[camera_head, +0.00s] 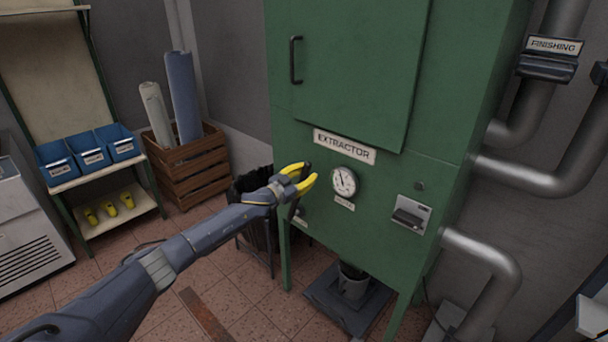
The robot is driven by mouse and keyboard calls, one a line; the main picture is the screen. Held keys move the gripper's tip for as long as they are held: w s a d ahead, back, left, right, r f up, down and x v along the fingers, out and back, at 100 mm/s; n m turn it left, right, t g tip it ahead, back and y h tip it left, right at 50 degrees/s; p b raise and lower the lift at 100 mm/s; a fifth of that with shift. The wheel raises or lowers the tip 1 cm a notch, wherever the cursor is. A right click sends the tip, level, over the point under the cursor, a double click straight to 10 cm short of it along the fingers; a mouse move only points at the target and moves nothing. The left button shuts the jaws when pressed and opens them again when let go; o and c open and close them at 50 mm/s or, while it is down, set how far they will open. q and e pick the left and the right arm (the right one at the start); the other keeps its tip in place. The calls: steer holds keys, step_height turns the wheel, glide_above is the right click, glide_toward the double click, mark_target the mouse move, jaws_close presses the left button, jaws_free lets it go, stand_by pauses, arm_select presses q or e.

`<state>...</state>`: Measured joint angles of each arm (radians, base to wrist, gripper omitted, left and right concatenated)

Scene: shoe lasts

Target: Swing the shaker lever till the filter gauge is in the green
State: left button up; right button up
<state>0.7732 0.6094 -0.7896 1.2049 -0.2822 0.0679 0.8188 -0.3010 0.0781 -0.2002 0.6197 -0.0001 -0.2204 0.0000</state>
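The green extractor cabinet (385,120) stands in the middle, with an EXTRACTOR label on its front. A round white gauge (344,181) sits below that label; its needle and any green band are too small to read. My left gripper (309,174), with yellow fingers, is in front of the cabinet, just left of the gauge. Its fingers are apart, with nothing clearly between them. A dark bar, perhaps the shaker lever (293,208), shows just below the gripper, partly hidden by it; I cannot tell whether they touch. My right gripper is not in view.
A dark switch (409,217) on a pale plate is right of the gauge. A black-lined bin (257,240) stands left of the cabinet legs. Grey pipes (515,178) run along the right. A wooden crate (190,165) with rolls and a shelf with blue bins (88,152) stand at left.

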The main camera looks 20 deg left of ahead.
arm_select(q)
steer(key=o, duration=0.3)
steer(key=shift+d, duration=0.1)
steer(key=v, duration=1.2)
